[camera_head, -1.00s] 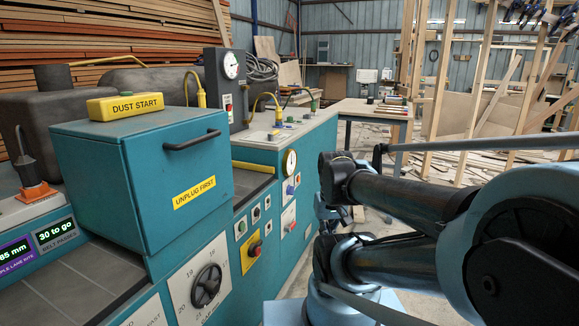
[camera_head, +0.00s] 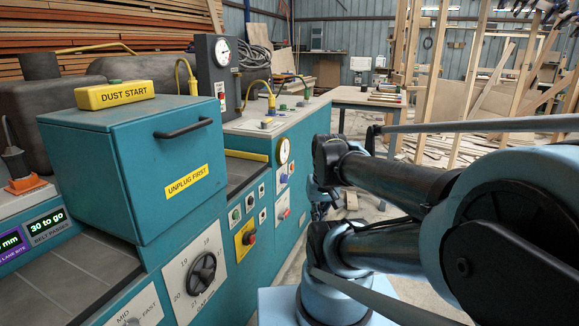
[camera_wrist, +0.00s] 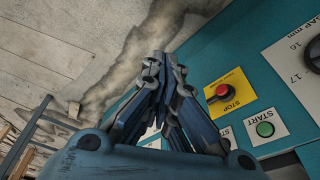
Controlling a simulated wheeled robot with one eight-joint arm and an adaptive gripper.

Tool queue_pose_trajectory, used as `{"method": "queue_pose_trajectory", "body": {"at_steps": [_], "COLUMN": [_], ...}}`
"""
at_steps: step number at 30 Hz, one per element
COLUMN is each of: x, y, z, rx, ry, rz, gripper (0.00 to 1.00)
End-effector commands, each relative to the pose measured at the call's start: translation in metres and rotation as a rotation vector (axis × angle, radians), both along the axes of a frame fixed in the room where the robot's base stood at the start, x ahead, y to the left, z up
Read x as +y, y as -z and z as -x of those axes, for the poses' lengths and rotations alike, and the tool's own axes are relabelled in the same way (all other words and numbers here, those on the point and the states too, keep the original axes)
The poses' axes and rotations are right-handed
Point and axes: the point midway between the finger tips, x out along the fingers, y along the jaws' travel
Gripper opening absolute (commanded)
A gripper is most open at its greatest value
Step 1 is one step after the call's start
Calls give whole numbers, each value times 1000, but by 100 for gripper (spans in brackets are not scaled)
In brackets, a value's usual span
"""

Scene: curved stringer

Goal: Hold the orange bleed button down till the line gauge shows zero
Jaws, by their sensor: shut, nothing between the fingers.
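My gripper (camera_wrist: 166,62) is shut and empty in the wrist view, its fingertips over the floor beside the teal machine front. In the head view the gripper is mostly hidden by my own arm. A white-faced round gauge (camera_head: 283,151) sits on the machine front, and another gauge (camera_head: 222,53) is on the dark upright post. I cannot tell which one is the line gauge, and their readings are too small to tell. A small red button (camera_head: 283,213) is on a white plate below the nearer gauge.
A red stop button on a yellow plate (camera_wrist: 237,97) and a green start button (camera_wrist: 265,129) lie right of the gripper. The teal hood (camera_head: 140,160) with a black handle juts out at left. The aisle floor right of the machine is partly open.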

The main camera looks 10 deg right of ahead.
Motion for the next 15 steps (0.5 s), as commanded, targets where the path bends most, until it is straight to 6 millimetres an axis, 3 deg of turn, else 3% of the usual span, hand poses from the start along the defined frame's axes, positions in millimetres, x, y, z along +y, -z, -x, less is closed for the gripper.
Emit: {"method": "queue_pose_trajectory", "body": {"at_steps": [15], "x": [11], "y": [-30], "z": [-90], "rx": [-72], "ry": [139], "rz": [-161], "gripper": [0]}}
